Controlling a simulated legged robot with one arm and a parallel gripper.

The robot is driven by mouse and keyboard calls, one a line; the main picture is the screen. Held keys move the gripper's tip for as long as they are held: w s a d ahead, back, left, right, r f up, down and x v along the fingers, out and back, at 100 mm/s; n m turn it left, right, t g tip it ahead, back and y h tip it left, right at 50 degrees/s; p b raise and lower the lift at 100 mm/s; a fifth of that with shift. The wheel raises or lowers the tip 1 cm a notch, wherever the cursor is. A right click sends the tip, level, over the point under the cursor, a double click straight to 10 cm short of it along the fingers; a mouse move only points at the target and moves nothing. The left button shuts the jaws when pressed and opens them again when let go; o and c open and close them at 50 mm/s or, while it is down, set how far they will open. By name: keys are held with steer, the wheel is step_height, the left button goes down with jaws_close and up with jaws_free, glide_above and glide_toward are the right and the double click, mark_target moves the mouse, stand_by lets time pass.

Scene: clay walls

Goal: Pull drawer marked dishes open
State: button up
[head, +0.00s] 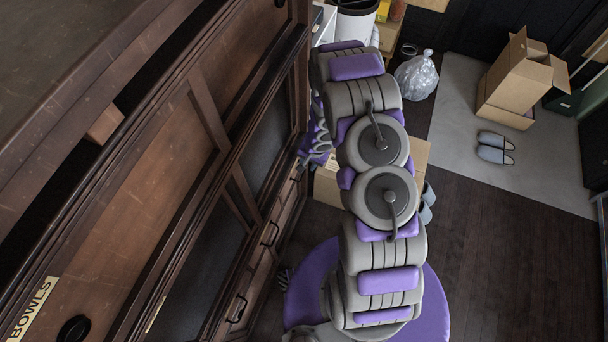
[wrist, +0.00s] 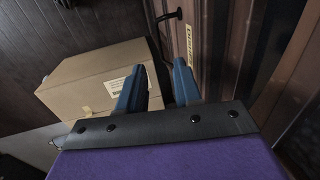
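A dark wooden drawer front (wrist: 208,62) stands at the right of the wrist view. It carries a pale label (wrist: 188,40), turned sideways and too small to read for certain. A black handle (wrist: 167,17) sticks out beside the label. My gripper (wrist: 158,84) has two blue fingers spread apart with nothing between them. The handle shows beyond the fingertips, not between them. In the head view the wooden cabinet (head: 150,200) fills the left side, with black pull handles (head: 270,234) on its lower drawers. My arm hides the fingers there.
A cardboard box (wrist: 95,80) stands close left of the fingers. In the head view, a drawer marked BOWLS (head: 33,308) is at the lower left. A bag (head: 416,76), slippers (head: 495,148) and an open carton (head: 515,80) are farther off.

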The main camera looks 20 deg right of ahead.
mark_target(303, 174)
steer(key=f+b, duration=0.1)
steer(key=f, duration=0.1)
steer(key=a+f+b, duration=0.1)
steer(key=f, duration=0.2)
steer(key=w+f+b, duration=0.1)
steer(key=f+b, duration=0.1)
steer(key=f, duration=0.1)
steer(key=shift+a+f, duration=0.1)
steer(key=shift+a, duration=0.05)
jaws_close()
stand_by(1.2)
